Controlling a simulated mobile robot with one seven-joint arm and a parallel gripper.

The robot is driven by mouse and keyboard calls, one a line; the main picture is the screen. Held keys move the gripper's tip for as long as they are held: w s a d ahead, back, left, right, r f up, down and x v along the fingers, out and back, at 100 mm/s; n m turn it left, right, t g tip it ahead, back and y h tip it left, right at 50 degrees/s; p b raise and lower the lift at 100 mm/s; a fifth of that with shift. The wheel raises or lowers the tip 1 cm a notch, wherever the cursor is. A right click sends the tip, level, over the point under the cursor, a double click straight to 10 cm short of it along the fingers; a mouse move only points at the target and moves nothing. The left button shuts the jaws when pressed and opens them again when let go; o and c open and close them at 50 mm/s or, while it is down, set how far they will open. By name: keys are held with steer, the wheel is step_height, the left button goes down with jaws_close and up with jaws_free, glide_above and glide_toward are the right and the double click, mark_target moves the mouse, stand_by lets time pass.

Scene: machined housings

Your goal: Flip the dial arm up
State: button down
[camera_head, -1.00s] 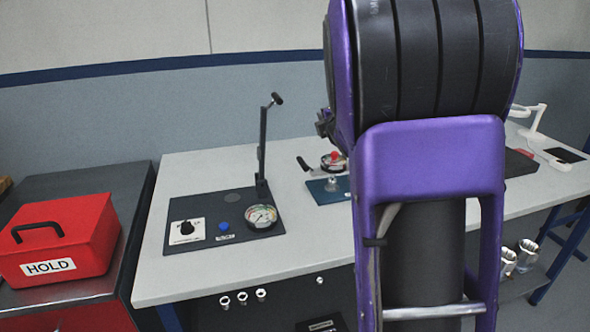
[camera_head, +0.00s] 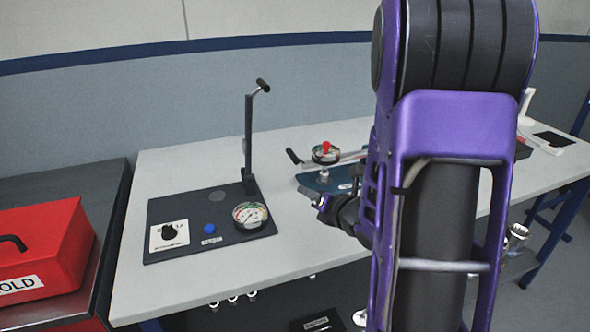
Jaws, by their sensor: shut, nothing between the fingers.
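A low lever arm with a black grip (camera_head: 293,156) and a round dial gauge (camera_head: 325,153) with a red knob lies roughly level over a blue base plate (camera_head: 312,183) on the bench. This looks like the dial arm. Its right end is hidden behind my arm. To its left, a dark upright post (camera_head: 248,140) with a short black crosspiece at the top stands on a dark panel. My arm fills the right of the view. A dark, purple-edged wrist part shows just in front of the blue plate. My gripper's fingers are not visible.
The dark panel (camera_head: 170,212) carries a black knob (camera_head: 168,232), a blue button (camera_head: 209,227) and a second gauge (camera_head: 250,215). A red box (camera_head: 45,245) sits on the dark cabinet at left. Pale bench top (camera_head: 300,238) is clear in front of the blue plate.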

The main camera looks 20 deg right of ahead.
steer(key=x, duration=0.9)
steer(key=shift+w+f, duration=0.15)
steer(key=shift+w, duration=0.2)
steer(key=d+r, duration=0.1)
steer(key=r, duration=0.1)
steer(key=shift+w+d+r, duration=0.15)
steer(key=shift+d+r, duration=0.4)
steer(key=shift+r, duration=0.1)
steer(key=shift+r, duration=0.1)
